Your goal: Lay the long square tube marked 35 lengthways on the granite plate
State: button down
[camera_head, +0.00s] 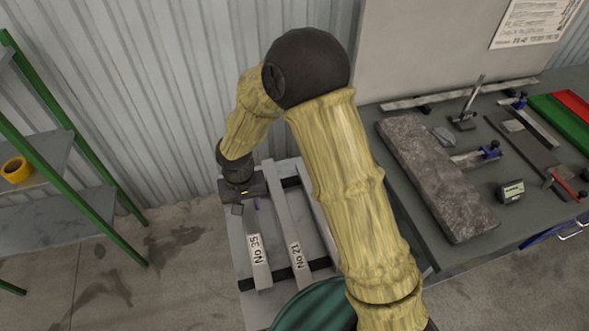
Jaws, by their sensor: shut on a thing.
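The square tube marked No 35 (257,252) is a pale grey tube at the left of a light rack top, its label near the front end. My gripper (247,207) is at its far part, one finger on each side, shut on it. The gripper hides the tube's far end, and I cannot tell whether the tube is clear of the black support bars. The granite plate (435,180) is a mottled grey-brown slab on the dark table, to the right of my arm. Its top looks bare.
A tube marked No 21 (294,254) lies close to the right of No 35, and another pale tube (318,215) is partly behind my arm. Around the plate stand a gauge stand (463,120), a digital device (511,192) and a blue-ended tool (488,150). A green shelf is at left.

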jog(key=w+d+m, duration=0.2)
jog(key=w+d, duration=0.2)
jog(key=d, duration=0.4)
jog(key=w+d+r+m, duration=0.1)
jog(key=w+d+m, duration=0.1)
jog(key=w+d, duration=0.3)
jog(key=w+d+m, duration=0.2)
jog(key=w+d, duration=0.2)
jog(key=d, duration=0.8)
jog(key=shift+w+d+r, duration=0.15)
jog(key=shift+r, duration=0.15)
